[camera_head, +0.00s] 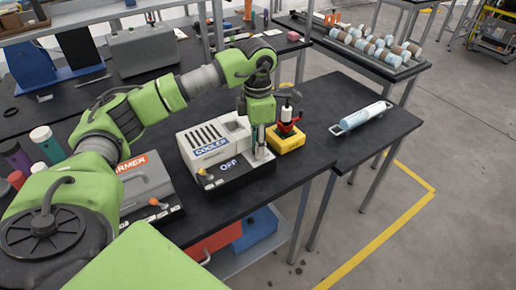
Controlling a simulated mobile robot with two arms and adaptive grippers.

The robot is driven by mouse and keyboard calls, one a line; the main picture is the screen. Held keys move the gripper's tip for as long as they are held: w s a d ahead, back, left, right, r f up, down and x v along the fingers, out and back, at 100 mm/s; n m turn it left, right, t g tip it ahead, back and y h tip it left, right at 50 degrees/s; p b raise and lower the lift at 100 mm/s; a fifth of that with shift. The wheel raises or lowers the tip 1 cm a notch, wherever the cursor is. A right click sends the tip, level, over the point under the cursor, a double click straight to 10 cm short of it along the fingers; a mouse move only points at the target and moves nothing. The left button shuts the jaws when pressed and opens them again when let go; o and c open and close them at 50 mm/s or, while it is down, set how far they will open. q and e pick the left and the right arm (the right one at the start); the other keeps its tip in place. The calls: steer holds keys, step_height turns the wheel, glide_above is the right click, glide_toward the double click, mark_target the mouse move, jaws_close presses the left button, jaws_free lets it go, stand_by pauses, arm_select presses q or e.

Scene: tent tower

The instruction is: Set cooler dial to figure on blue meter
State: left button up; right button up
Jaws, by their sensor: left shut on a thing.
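The cooler (214,137) is a white box with slots on top, a blue COOLER label and a dark front panel reading OFF. A small orange-tipped switch (203,172) is at the panel's left. My left gripper (262,153) points down at the cooler's right front and is shut on the cooler dial, which its fingers mostly hide. I cannot make out the dial's setting. No blue meter with a readable figure shows. My right gripper is not in view.
A yellow box (287,141) with a red and black top stands close right of the gripper. A grey warmer (146,185) is left of the cooler. A light-blue cylinder with a white handle (361,117) lies on the right table, with bare tabletop around it.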

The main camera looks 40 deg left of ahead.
arm_select(q)
steer(key=m+b, duration=0.1)
steer(key=m, duration=0.2)
steer(key=shift+m, duration=0.3)
steer(key=shift+m+b, duration=0.65)
steer(key=shift+m, duration=0.75)
steer(key=shift+o, duration=0.2)
steer(key=o, duration=1.1)
steer(key=shift+r, duration=0.1)
step_height(320, 180, up, 12)
